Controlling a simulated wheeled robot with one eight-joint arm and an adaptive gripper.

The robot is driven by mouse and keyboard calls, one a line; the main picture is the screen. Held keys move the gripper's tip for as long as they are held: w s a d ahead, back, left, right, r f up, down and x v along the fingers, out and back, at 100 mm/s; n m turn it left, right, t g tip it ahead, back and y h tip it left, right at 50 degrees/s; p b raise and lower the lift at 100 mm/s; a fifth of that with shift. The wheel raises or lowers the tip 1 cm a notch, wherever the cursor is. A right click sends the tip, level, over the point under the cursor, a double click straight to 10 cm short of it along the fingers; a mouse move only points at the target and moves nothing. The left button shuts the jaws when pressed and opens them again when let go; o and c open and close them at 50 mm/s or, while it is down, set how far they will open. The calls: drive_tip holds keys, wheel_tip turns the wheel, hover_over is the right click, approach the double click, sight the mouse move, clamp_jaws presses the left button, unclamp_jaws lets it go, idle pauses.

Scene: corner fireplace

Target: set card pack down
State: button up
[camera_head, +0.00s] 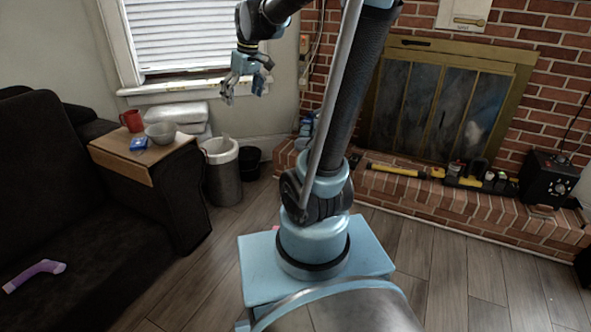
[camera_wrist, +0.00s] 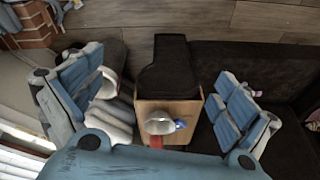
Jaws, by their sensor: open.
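My gripper (camera_head: 243,90) is open and empty, up in front of the window and to the right of the tabletop. In the wrist view, the spread fingers of my gripper (camera_wrist: 160,80) stand wide apart, with the tabletop well beyond them. No contact with the card pack shows.
A grey bowl (camera_head: 160,132) and a red mug (camera_head: 132,120) share the tabletop. A purple object (camera_head: 35,274) lies on the dark sofa (camera_head: 60,230). A lined bin (camera_head: 222,172) stands right of the sofa. The brick hearth (camera_head: 440,200) holds tools. Floor between is clear.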

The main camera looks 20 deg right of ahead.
drive_tip(key=s+d+f+m, duration=0.2)
drive_tip(key=s+d+f, duration=0.2)
drive_tip(key=s, duration=0.4)
drive_tip(key=s+d+f+m+h, duration=0.1)
drive_tip(key=s+d+f+m, duration=0.1)
drive_tip(key=s+d+f, duration=0.2)
drive_tip(key=s+d+f+m+h, duration=0.1)
drive_tip(key=s+d+f+m, duration=0.2)
drive_tip(key=s+f, duration=0.4)
drive_tip(key=s+d, duration=0.1)
drive_tip(key=s, duration=0.3)
drive_tip(key=shift+s+f, duration=0.25)
drive_tip(key=shift+s, duration=0.05)
drive_tip(key=shift+w+f, duration=0.2)
drive_tip(key=shift+w, duration=0.25)
